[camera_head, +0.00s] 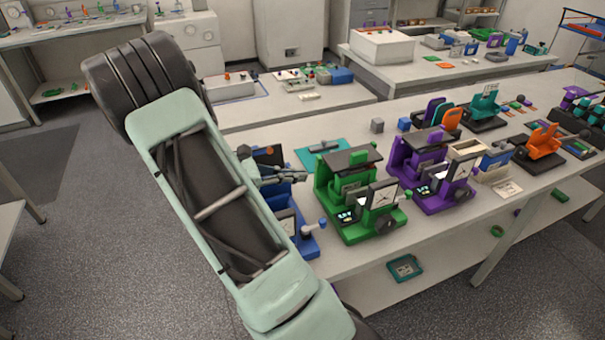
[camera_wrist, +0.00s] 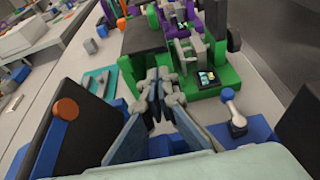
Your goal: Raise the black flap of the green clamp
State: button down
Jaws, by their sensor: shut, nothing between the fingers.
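The green clamp (camera_head: 360,231) stands on the bench near the middle of the head view. Its black flap (camera_head: 352,158) lies about level across the top; in the wrist view the flap (camera_wrist: 146,33) is a dark plate above the green body (camera_wrist: 212,80). My gripper (camera_head: 303,175) is just left of the green clamp, pointing towards it. In the wrist view my gripper (camera_wrist: 158,80) has its fingertips together with nothing between them, short of the flap's near edge. I cannot tell whether they touch the clamp.
A purple clamp (camera_head: 433,205) stands right of the green one. A teal tray (camera_head: 310,155) lies behind. Bare bench shows in front of the clamps.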

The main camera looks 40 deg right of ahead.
aim_at(333, 169)
jog(key=p+x, duration=0.1)
jog(key=x, duration=0.7)
jog(key=shift+s, duration=0.15)
jog(key=shift+r, duration=0.15)
jog(key=shift+r+p, duration=0.55)
jog(key=shift+r, duration=0.55)
jog(key=shift+w+d+r+p, duration=0.1)
jog(key=shift+w+r+p, duration=0.1)
jog(key=shift+r, duration=0.25)
jog(key=shift+w+d+r+p, duration=0.1)
jog(key=shift+w+r+p, duration=0.05)
jog(key=shift+r, duration=0.3)
jog(key=shift+w+r, duration=0.1)
jog(key=shift+r, duration=0.05)
jog(key=shift+w+a, duration=0.1)
jog(key=v, duration=1.2)
